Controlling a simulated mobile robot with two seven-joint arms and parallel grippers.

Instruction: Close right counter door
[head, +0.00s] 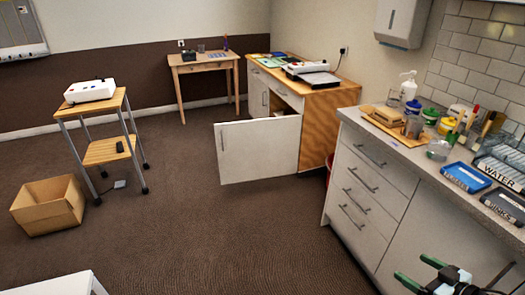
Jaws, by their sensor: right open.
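The wooden counter (318,120) stands at the back, in the middle of the head view. Its right door (258,150), a white panel with an upright handle near its left edge, stands swung wide open into the room. The left door (257,97) looks shut. A drawer at the counter's top front appears partly pulled out. The inside behind the open door is mostly hidden. My right gripper (422,273), with green fingertips, is at the bottom right, open and empty, far from the door. My left gripper is not in view.
A grey worktop (400,147) over white drawers runs along the right, crowded with bottles, brushes and labelled trays. A red bin (329,170) is partly hidden beside the counter. A cardboard box (48,205) and trolley (103,150) stand left. The middle carpet is clear.

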